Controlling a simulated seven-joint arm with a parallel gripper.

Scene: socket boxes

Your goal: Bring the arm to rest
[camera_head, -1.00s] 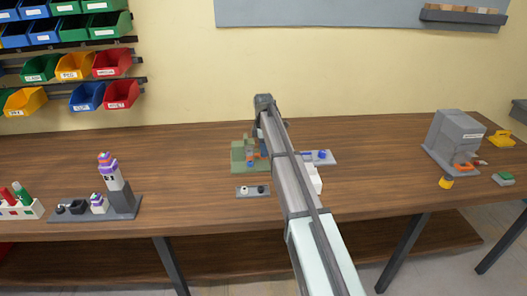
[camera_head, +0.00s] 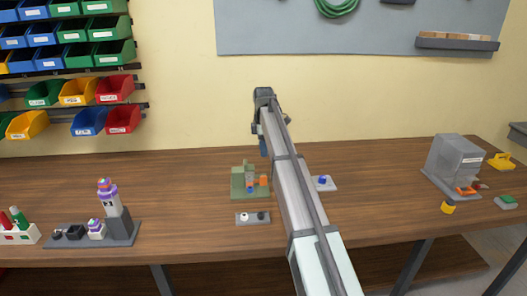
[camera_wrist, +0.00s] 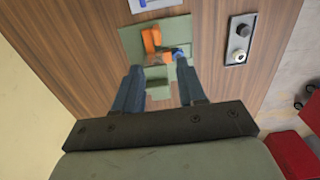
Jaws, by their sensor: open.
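My arm reaches forward over the middle of the wooden workbench (camera_head: 400,185). My gripper (camera_head: 263,148) is at its far end, fingers hanging down, above the bench near the green fixture plate (camera_head: 239,192). In the wrist view my gripper (camera_wrist: 160,72) has its two dark fingers wide apart with nothing held between them. Beyond the fingertips lies the green plate (camera_wrist: 180,29), bearing an orange block (camera_wrist: 151,40) and a small blue part (camera_wrist: 178,53). The gripper appears clear of these parts.
A grey strip with two knobs (camera_head: 253,218) lies in front of the green plate. A light plate with a blue part (camera_head: 323,183) is right of my arm. A grey stand with a tower (camera_head: 118,225) is left; a grey box (camera_head: 456,160) is right.

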